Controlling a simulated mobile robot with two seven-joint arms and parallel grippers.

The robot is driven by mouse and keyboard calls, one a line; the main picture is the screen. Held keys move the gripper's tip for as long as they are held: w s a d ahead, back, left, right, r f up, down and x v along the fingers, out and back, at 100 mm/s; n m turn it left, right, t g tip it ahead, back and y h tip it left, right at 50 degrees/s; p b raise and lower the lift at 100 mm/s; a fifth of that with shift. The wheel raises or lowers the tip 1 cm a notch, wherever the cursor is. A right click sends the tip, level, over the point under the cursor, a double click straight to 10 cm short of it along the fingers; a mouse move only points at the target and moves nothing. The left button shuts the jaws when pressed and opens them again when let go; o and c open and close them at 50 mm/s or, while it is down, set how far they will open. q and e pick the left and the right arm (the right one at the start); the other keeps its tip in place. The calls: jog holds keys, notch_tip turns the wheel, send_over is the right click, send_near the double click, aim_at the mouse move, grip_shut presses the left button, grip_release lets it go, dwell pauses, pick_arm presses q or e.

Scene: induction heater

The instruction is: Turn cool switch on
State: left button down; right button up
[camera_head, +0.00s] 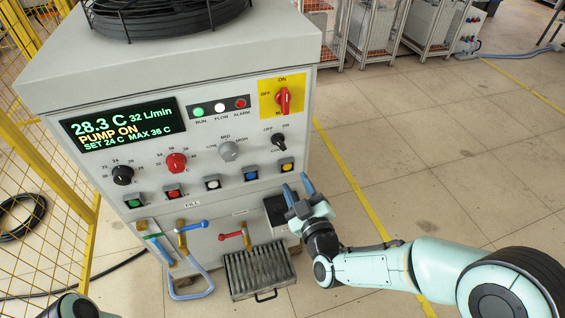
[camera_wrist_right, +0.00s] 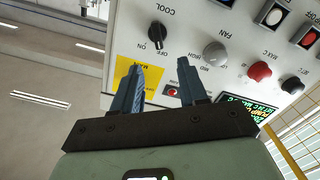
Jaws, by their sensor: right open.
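The cool switch (camera_head: 278,139) is a small black knob with OFF and ON marks, on the right side of the grey cabinet's front panel. It also shows in the right wrist view (camera_wrist_right: 157,34), under the label COOL, near the top. My right gripper (camera_head: 298,186) is open and empty, with its two blue fingers apart. It is below and a little right of the switch in the head view. In the right wrist view the fingers (camera_wrist_right: 161,68) point toward the panel, with the knob beyond the gap between them. My left gripper is out of view.
A red main switch (camera_head: 284,100) on a yellow plate sits above the cool switch. A grey fan knob (camera_head: 229,149) is to its left. Several push buttons run below, including a yellow one (camera_head: 287,164). The display (camera_head: 122,125) reads PUMP ON. The floor right of the cabinet is clear.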

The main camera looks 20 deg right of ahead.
aim_at(280, 145)
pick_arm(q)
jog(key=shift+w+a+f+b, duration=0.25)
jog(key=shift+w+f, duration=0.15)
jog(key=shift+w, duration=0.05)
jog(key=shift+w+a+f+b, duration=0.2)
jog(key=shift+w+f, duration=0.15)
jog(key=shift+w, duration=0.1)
pick_arm(e)
jog(key=w, duration=1.3)
jog(key=shift+w+a+r, duration=0.2)
jog(key=shift+w+r, duration=0.1)
grip_shut()
